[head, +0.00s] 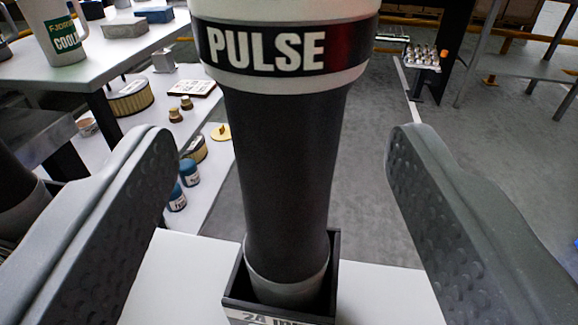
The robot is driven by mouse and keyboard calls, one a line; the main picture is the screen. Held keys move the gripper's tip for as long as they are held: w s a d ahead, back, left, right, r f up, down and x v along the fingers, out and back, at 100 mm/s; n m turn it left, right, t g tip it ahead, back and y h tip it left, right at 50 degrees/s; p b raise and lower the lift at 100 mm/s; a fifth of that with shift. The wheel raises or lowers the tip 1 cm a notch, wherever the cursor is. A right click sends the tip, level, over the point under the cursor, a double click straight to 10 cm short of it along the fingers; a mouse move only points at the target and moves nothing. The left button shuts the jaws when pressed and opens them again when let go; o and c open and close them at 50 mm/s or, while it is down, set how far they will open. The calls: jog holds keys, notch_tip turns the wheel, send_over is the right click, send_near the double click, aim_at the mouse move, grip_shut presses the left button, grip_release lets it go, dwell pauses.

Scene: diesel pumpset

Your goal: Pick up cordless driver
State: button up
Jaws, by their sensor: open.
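The cordless driver (278,165) stands upright in the middle of the head view. It has a dark grey tapering grip, a light band and a black label reading "PULSE" at the top. Its upper part is cut off by the picture's edge. Its lower end sits inside a dark open-topped holder (232,296) with a partly visible label. My gripper (278,150) is open, with one dimpled finger to the left of the driver and one to the right. Clear gaps show between both fingers and the grip.
The holder stands on a white surface (180,280). At left, a white table (75,70) bears a coolant jug (55,35), with filters and blue-lidded jars (188,172) on a lower shelf. At right is open grey floor (480,150), with a rack of small parts (422,58) farther back.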

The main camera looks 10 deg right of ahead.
aim_at(287, 156)
jog(key=shift+w+d+f+b, duration=0.1)
jog(key=shift+w+d+b, duration=0.1)
jog(key=shift+w, duration=0.9)
jog(key=shift+w+d+f+b, duration=0.1)
jog(key=shift+w+d+b, duration=0.1)
jog(key=shift+w, duration=0.85)
grip_shut()
notch_tip(287, 156, up, 18)
jog(key=p, duration=0.6)
